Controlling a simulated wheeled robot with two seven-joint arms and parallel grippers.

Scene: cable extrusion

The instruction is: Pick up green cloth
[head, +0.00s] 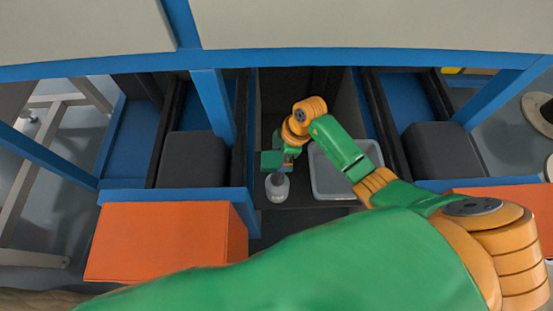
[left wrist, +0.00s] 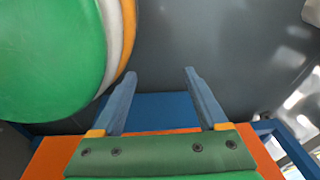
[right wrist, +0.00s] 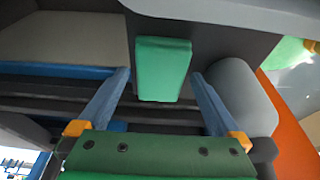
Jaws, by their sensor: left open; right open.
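The green cloth (right wrist: 163,62) looks like a folded block in the right wrist view, ahead of and between my right fingers. My right gripper (right wrist: 160,75) is open, its fingers on either side of the cloth in the picture; whether they touch it I cannot tell. In the head view my right gripper (head: 274,164) is small and partly hidden, low in the gap between the blue frames. I cannot make out the cloth for sure there. My left gripper (left wrist: 156,74) is open and empty in the left wrist view, over a blue and orange surface.
A pale bottle (head: 278,187) stands right by my right gripper. A grey tray (head: 326,181) lies to its right. Blue posts (head: 213,108) and dark bins (head: 193,160) close in both sides. An orange box (head: 165,242) is at the front left.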

